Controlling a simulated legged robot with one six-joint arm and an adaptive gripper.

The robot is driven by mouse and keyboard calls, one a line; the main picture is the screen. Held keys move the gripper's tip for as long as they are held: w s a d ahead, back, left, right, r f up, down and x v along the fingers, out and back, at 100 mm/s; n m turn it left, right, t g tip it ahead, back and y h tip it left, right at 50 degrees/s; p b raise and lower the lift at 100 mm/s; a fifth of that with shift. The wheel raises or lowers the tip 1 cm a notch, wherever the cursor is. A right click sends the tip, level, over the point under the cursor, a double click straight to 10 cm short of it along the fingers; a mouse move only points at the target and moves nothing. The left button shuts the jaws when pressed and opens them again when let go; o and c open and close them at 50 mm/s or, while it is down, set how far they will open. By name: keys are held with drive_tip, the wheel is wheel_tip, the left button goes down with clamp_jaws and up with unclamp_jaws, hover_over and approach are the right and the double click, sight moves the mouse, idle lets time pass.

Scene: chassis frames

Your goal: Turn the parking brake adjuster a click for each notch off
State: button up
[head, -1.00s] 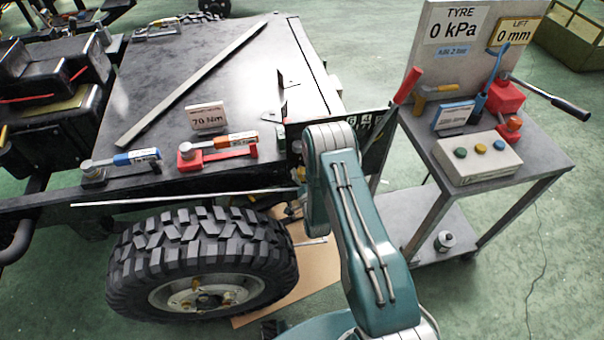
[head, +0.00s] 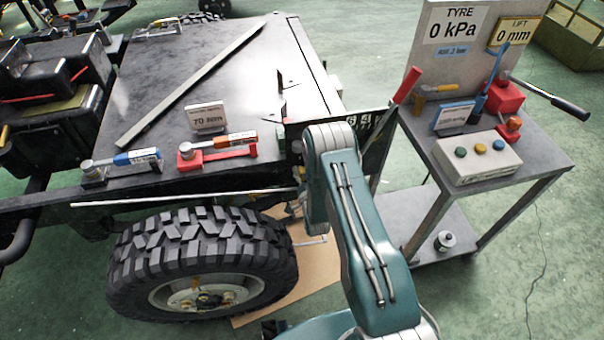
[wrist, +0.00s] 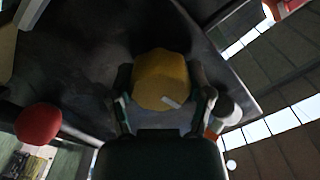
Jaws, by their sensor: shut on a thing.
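In the wrist view my gripper (wrist: 161,92) is shut on a rounded yellow knob (wrist: 160,72), with one finger on each side of it. The knob has a short pale mark near its lower edge. I take it for the adjuster. In the head view my arm hides the gripper and the knob, down beside the chassis corner. A dark plate with white numbers (head: 360,121) shows partly behind my arm, with a long red-handled lever (head: 407,85) at its right. A red round end (wrist: 39,123) shows at left in the wrist view.
The off-road wheel (head: 200,262) stands left of my arm. A grey trolley (head: 440,190) with gauges and a button box stands close on the right. Green floor is open beyond.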

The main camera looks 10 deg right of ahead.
drive_tip(key=n, duration=1.1)
drive_tip(key=shift+n, duration=0.4)
drive_tip(key=n, duration=0.5)
drive_tip(key=shift+a, duration=0.15)
drive_tip(key=n, duration=0.6)
drive_tip(key=shift+f, duration=0.15)
drive_tip(key=shift+a+n, duration=0.1)
drive_tip(key=shift+n, duration=0.2)
drive_tip(key=o, duration=1.1)
drive_tip(key=shift+o, duration=0.2)
